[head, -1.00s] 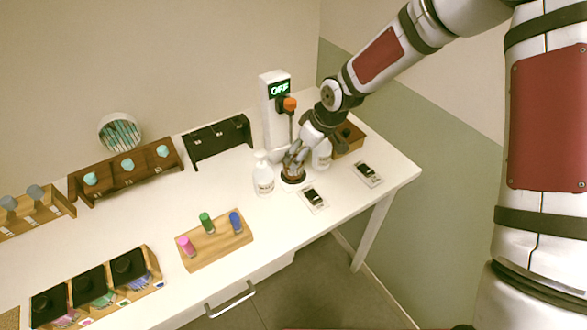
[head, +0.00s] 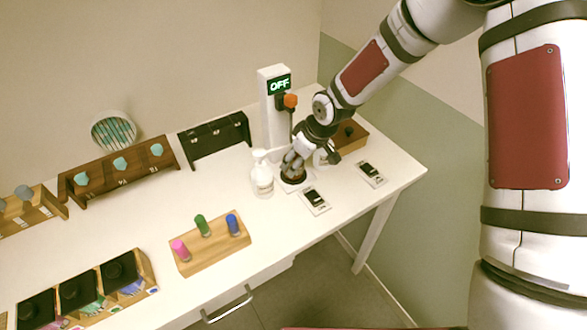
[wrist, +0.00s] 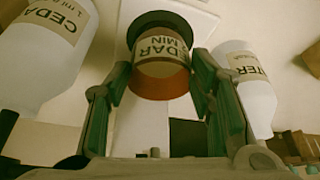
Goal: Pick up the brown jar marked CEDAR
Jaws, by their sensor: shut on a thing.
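The brown jar (wrist: 160,86) has a dark lid and a pale label reading "...DAR" with "MIN" below; its first letters are cut off. My gripper (wrist: 162,72) is shut on it, one finger on each side, in the wrist view. In the head view, my gripper (head: 293,166) reaches down around the jar (head: 293,179), which is mostly hidden by the fingers. I cannot tell whether the jar touches the surface below. A white bottle labelled "CEDA..." (wrist: 38,60) stands left of the jar in the wrist view.
A white bottle labelled "...TER" (wrist: 252,98) is close right of my gripper. A pump bottle (head: 262,180) stands close left in the head view. A white post reading "OFF" (head: 270,120) rises behind. Small devices (head: 315,200) lie in front; a wooden box (head: 350,136) is right.

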